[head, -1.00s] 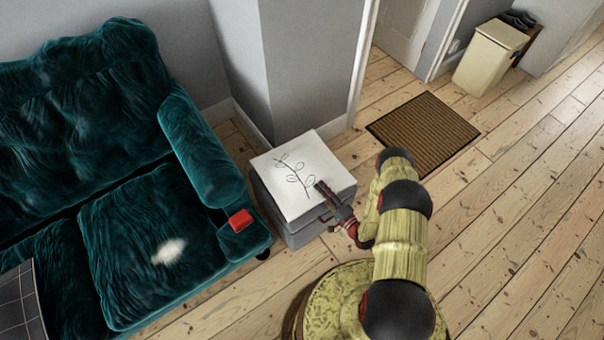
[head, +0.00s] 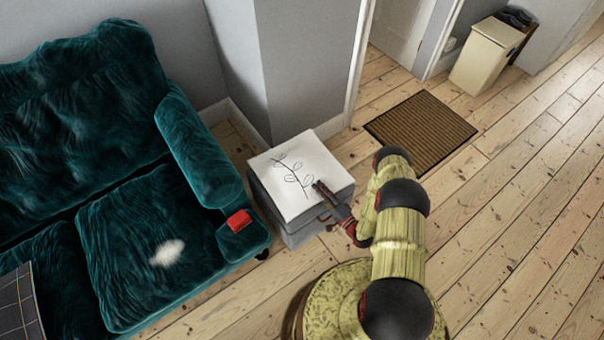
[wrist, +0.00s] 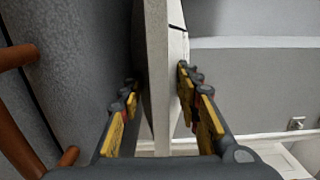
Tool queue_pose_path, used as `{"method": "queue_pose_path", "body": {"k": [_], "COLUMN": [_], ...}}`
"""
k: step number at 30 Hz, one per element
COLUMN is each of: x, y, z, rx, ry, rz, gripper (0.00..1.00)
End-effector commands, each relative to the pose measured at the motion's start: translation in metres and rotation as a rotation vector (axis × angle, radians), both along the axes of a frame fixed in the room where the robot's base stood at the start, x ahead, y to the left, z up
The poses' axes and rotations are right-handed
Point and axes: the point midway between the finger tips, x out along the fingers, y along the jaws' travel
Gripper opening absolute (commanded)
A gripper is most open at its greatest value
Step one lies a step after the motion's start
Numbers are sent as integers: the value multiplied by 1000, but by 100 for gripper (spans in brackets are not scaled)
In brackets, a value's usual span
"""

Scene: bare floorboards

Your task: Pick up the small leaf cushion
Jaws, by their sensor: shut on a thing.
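The small leaf cushion (head: 283,172) is white with a dark leaf-sprig drawing. In the head view it lies flat on top of a grey drawer unit (head: 287,226). My gripper (head: 319,187) is at the cushion's right front edge. In the wrist view the cushion (wrist: 158,70) shows as a pale slab running between the two fingers of my gripper (wrist: 158,100), one on each side. The gripper is shut on the cushion's edge. The fingertips are partly hidden by the cushion.
A dark green sofa (head: 115,240) stands left of the unit, with a red object (head: 239,220) on its arm. A grey wall corner (head: 310,65) rises behind. A brown doormat (head: 421,131) and a cream bin (head: 487,57) lie farther right. Open floorboards (head: 520,200) are at right.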

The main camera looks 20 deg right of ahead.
Motion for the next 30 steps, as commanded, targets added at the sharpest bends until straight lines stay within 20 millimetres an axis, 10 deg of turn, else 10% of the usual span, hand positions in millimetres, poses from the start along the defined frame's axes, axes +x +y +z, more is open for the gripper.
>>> {"method": "queue_pose_path", "body": {"k": [15, 30], "x": [-2, -104], "y": [-1, 10], "z": [40, 118], "rx": [1, 2], "ry": [0, 2], "rz": [-1, -6], "gripper": [0, 0]}}
